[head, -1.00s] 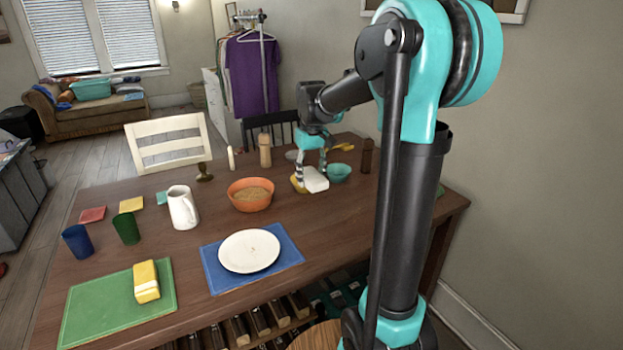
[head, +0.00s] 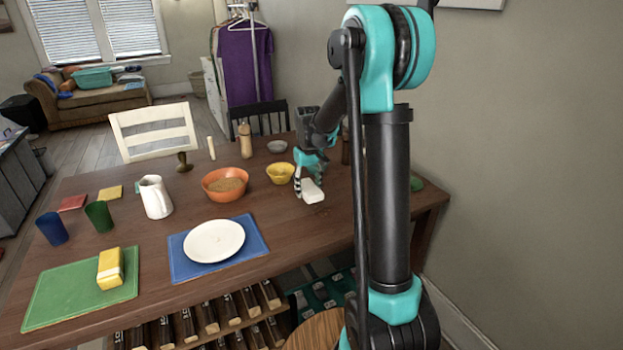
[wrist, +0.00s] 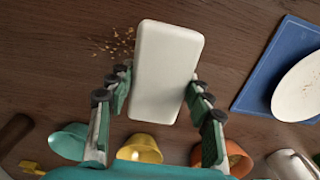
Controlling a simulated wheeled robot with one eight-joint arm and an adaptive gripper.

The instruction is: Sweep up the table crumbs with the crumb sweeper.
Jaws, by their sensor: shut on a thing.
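My gripper (head: 306,184) is low over the right part of the wooden table (head: 330,235), with its fingers on either side of a white rounded block, the crumb sweeper (head: 313,191). In the wrist view my gripper (wrist: 157,90) is shut on the sweeper (wrist: 168,70), which points away from the palm. Light brown crumbs (wrist: 120,42) lie scattered on the table just left of the sweeper in the wrist view. I cannot tell whether the sweeper touches the table. The crumbs are too small to make out in the head view.
A yellow bowl (head: 280,173) and orange bowl (head: 226,184) stand left of my gripper. A teal bowl (wrist: 70,140) shows in the wrist view. A white plate (head: 213,241) lies on a blue mat (head: 180,262). The table between mat and my arm is clear.

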